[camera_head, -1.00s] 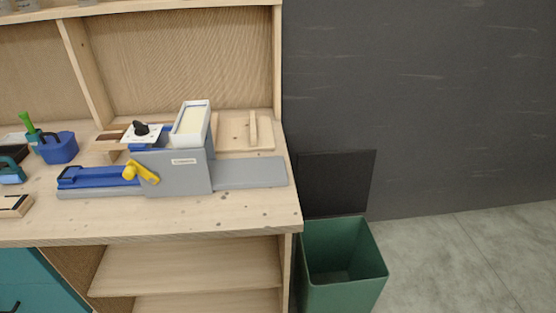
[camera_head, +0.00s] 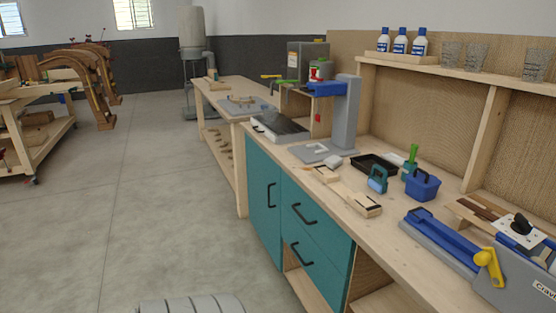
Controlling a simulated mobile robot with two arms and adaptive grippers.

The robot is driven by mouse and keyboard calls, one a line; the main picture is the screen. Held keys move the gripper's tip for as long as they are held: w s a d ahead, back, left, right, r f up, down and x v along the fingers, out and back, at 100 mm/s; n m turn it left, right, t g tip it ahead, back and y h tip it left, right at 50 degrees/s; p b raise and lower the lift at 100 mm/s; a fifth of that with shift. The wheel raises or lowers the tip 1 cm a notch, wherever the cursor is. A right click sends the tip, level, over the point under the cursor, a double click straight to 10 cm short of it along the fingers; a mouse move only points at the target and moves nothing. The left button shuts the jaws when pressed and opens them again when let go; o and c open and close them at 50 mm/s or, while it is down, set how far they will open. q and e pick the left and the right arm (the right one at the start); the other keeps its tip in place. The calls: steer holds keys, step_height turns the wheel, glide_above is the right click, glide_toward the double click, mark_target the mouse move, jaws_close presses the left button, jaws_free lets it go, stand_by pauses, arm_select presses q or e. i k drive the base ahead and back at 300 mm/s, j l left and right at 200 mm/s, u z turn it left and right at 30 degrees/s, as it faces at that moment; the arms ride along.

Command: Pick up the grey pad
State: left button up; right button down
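No thing is plainly recognisable as the grey pad. A small light grey block (camera_head: 333,161) lies on the long workbench, at the foot of a grey upright machine (camera_head: 346,115). It is small in view, and I cannot tell whether it is the pad. A flat grey plate (camera_head: 311,152) lies just left of it, by the machine's foot. Neither of my grippers is in view.
A black tray (camera_head: 374,166), a teal tool (camera_head: 377,180), a blue caddy (camera_head: 421,185) and a wooden block (camera_head: 361,205) crowd the bench. A blue and grey jig (camera_head: 438,240) is at right. Open floor (camera_head: 130,180) lies left of the teal cabinet (camera_head: 300,215).

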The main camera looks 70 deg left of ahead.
mark_target(332, 162)
steer(key=u, duration=1.75)
steer(key=i+z, duration=0.1)
